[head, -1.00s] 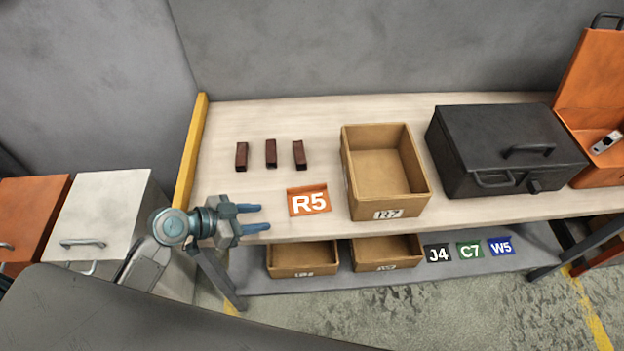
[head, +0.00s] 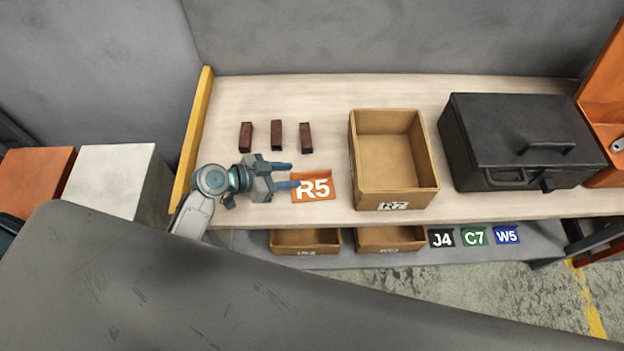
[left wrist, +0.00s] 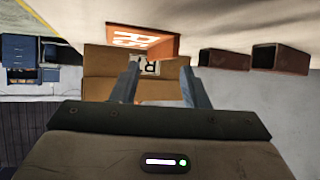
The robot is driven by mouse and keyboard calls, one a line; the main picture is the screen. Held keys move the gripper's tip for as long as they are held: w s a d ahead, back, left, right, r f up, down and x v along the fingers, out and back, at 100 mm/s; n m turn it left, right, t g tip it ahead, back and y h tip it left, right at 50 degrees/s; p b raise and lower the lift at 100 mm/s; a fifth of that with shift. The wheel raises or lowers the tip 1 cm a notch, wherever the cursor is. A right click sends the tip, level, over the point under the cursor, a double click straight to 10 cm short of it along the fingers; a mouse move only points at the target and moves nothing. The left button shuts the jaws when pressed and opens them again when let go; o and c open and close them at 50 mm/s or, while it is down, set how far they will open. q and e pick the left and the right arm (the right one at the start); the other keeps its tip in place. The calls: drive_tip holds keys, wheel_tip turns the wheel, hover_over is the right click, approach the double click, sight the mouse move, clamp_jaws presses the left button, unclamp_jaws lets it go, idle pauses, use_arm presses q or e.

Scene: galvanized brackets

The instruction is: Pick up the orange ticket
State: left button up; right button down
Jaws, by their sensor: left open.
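The orange ticket (head: 316,187), marked R5 in white, lies on the pale bench top near its front edge. My left gripper (head: 290,175) is open and empty just to the left of the ticket, with its fingers pointing right. In the left wrist view the ticket (left wrist: 143,40) shows upside down beyond the two open fingers (left wrist: 162,82). My right gripper is not in view.
An open cardboard box (head: 397,203) marked R7 stands right of the ticket. Several dark red-brown blocks (head: 277,135) stand behind. A black case (head: 520,140) sits further right. Bins (head: 305,243) and black, green and blue tickets (head: 474,237) are on the shelf below. A yellow edge (head: 190,140) bounds the left.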

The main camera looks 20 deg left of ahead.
sight(306, 173)
use_arm(q)
drive_tip(key=shift+w+d+f+p, duration=0.15)
drive_tip(key=shift+w+d+p, duration=0.55)
drive_tip(key=shift+d+p, duration=0.1)
drive_tip(key=shift+p+x, duration=0.3)
drive_tip(key=shift+x, duration=0.85)
drive_tip(key=shift+w+d+f, duration=0.1)
drive_tip(key=shift+f, duration=0.25)
drive_tip(key=shift+c, duration=0.4)
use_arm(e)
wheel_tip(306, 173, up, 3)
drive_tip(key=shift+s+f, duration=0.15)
use_arm(q)
clamp_jaws()
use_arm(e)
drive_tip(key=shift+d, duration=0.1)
